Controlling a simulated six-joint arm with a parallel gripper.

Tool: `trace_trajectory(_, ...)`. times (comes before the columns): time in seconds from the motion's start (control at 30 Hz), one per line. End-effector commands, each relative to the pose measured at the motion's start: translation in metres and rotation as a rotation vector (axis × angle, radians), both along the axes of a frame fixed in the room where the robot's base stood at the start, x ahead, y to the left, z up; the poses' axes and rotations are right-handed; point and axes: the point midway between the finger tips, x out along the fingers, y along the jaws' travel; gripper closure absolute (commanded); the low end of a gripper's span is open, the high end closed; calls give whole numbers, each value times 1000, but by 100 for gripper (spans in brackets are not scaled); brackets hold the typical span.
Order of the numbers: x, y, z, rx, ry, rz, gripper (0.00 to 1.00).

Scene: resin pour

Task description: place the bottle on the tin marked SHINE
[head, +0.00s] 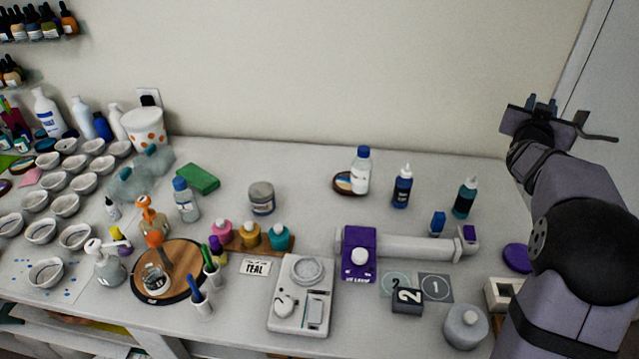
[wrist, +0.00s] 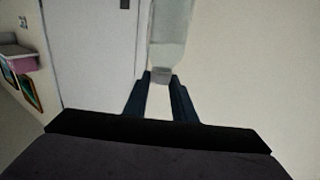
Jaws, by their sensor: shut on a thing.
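My gripper (head: 541,104) is raised at the upper right, high above the table's right end and in front of the pale wall. In the wrist view its two dark fingers (wrist: 163,80) are closed on the grey end of a pale, translucent bottle (wrist: 172,35). The bottle extends beyond the fingertips and is cut off by the top of that view. I cannot make it out in the head view. I cannot read SHINE on anything. A grey round tin (head: 262,198) stands mid-table, its lettering too small to read.
A purple-and-white device (head: 400,245), bottles including a dark blue one (head: 402,188), and a grey lidded pot (head: 465,326) occupy the right half. A white scale (head: 301,300) stands at the front. Bowls and a round wooden board (head: 185,285) crowd the left. A door is at the right.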

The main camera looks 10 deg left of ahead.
Motion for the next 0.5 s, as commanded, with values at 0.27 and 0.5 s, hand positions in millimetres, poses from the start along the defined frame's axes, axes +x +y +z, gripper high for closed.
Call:
trace_trajectory(0.27, 4, 13, 44, 2, 1, 18, 100)
trace_trajectory(0.5, 20, 66, 45, 2, -4, 86, 100)
